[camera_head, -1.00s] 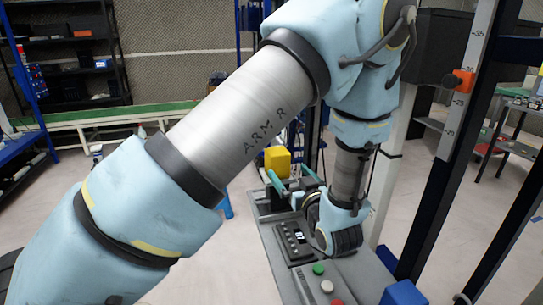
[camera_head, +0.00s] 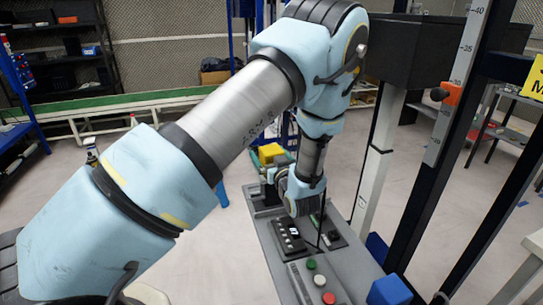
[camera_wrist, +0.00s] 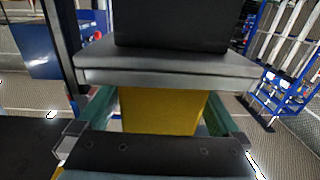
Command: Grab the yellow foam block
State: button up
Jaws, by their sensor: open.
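The yellow foam block (camera_head: 271,153) sits at the far end of the grey bench, between green side bars. In the wrist view the block (camera_wrist: 165,111) is near the middle, with its top hidden behind a grey plate and its lower part behind a dark bar. My gripper (camera_head: 277,178) is open and empty, low on the near side of the block in the head view. My wrist partly covers it, so its exact gap to the block is unclear. No contact with the block is visible.
The grey bench (camera_head: 278,262) carries a keypad (camera_head: 288,236) and coloured buttons (camera_head: 320,280). A dark upright post (camera_head: 425,190) stands close on the right. A blue block (camera_head: 390,290) is at the bench's near right. Open floor lies left of the bench.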

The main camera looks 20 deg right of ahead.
jog(key=shift+w, duration=0.2)
jog(key=c, duration=1.3)
jog(key=shift+r, duration=0.15)
